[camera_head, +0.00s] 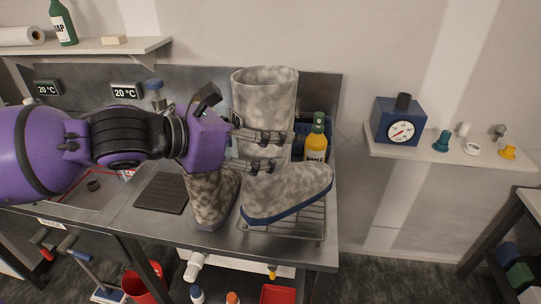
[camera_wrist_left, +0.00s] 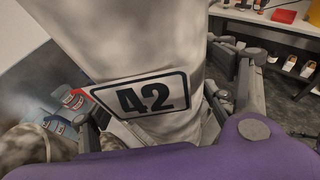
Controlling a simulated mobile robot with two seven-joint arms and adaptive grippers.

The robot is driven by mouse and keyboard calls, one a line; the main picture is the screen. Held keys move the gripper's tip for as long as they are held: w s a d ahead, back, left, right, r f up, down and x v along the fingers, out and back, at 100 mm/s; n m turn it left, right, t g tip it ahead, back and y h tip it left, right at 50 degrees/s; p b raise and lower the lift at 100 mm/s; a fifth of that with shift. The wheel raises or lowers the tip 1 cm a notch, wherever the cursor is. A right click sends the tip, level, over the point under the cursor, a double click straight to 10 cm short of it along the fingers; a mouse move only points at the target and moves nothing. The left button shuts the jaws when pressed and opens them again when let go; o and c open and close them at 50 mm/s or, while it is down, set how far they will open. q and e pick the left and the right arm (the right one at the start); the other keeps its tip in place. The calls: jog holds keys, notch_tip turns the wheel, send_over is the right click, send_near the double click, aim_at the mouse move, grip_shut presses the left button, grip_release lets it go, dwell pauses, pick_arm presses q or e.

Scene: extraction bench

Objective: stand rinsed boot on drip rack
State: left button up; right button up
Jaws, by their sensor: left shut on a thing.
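A tall mottled grey boot (camera_head: 265,95) with a blue sole stands upright over the drip rack (camera_head: 300,232), its toe pointing right. In the left wrist view its shaft (camera_wrist_left: 150,45) fills the middle and carries a label reading 42. My left gripper (camera_head: 265,151) comes in from the left and is shut on the boot at the ankle, with fingers on both sides of the shaft. The rack's wires show below the sole; I cannot tell whether the sole touches them. My right gripper is not in view.
A second, browner boot (camera_head: 211,198) stands on the bench just left of the rack. A yellow bottle (camera_head: 316,143) stands behind the held boot. A dark mat (camera_head: 161,192) lies left. A wall shelf (camera_head: 450,158) with a blue gauge box (camera_head: 399,122) is at right.

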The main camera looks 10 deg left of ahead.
pick_arm(q)
jog(key=shift+w+d+f, duration=0.5)
jog(key=shift+d+f, duration=0.05)
jog(key=shift+f, duration=0.1)
jog(key=shift+w+d+f, duration=0.2)
jog(key=shift+d+f, duration=0.1)
jog(key=shift+f, duration=1.6)
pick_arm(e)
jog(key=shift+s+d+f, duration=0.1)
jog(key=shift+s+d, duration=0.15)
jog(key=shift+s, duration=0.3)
pick_arm(q)
jog(key=o, duration=1.7)
jog(key=shift+f, duration=0.25)
jog(key=shift+c, duration=0.2)
jog(key=shift+o, duration=0.8)
jog(key=shift+r, duration=0.1)
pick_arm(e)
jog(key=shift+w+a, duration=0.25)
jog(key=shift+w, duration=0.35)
